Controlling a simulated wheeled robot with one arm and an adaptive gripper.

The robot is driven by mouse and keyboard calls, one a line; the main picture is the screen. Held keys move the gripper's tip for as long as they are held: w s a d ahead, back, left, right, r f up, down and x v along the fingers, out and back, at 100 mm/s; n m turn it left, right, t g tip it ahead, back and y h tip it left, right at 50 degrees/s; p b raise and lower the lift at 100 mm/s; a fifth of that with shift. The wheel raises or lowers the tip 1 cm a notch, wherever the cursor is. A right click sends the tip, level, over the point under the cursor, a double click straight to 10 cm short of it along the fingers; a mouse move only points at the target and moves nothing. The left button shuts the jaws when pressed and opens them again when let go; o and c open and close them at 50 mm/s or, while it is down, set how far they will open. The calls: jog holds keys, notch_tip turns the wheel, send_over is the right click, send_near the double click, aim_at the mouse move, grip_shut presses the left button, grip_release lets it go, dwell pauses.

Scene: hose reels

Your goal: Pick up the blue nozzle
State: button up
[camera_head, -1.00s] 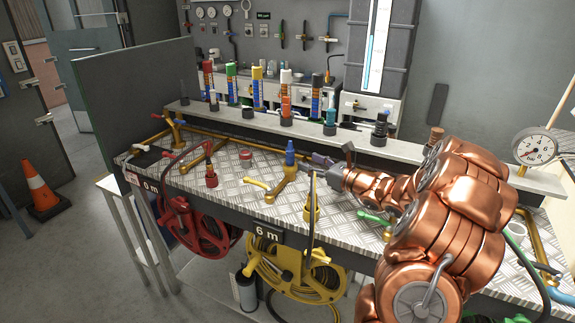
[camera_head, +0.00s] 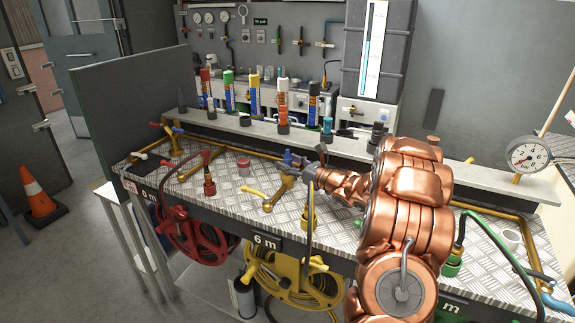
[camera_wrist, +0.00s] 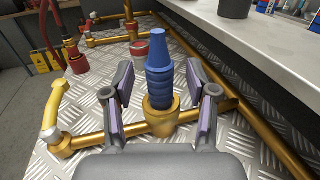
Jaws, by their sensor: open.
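The blue nozzle (camera_wrist: 158,72) is ribbed and stands upright in a brass socket (camera_wrist: 160,122) on a brass pipe in the wrist view. My gripper (camera_wrist: 158,88) is open, with one finger on each side of the nozzle and a visible gap at each side. Nothing is held. In the head view the nozzle (camera_head: 288,157) is partly hidden by my gripper (camera_head: 295,162), which reaches in from the right.
A yellow-handled valve (camera_head: 265,198) is left of the nozzle, with a red cap (camera_head: 244,163) farther back. A grey shelf (camera_head: 270,136) with several coloured tubes runs behind. Red (camera_head: 200,240) and yellow (camera_head: 298,283) hose reels hang at the front edge.

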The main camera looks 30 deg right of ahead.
grip_shut()
dwell(0.5)
jog(key=shift+r, duration=0.1)
